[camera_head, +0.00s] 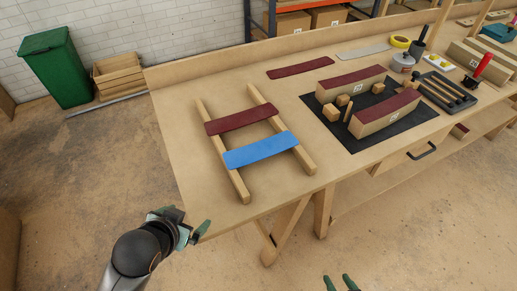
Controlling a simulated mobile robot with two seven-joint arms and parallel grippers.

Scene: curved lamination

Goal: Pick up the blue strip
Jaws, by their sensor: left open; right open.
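The blue strip (260,149) lies across two wooden rails, the left rail (238,186) and the right rail (302,158), on the workbench. A dark red strip (241,119) lies across the same rails just behind it. My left gripper (184,222) is open and empty, off the bench's front left corner, to the lower left of the blue strip and apart from it. My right gripper (340,284) shows only its green fingertips at the bottom edge, apart and empty, in front of the bench.
Another dark red strip (300,68) and a grey strip (362,52) lie at the back. A black mat (357,141) holds curved wooden forms and small blocks. A black tray (446,93) stands to the right. The bench's left front surface is clear. A green bin (57,68) stands on the floor.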

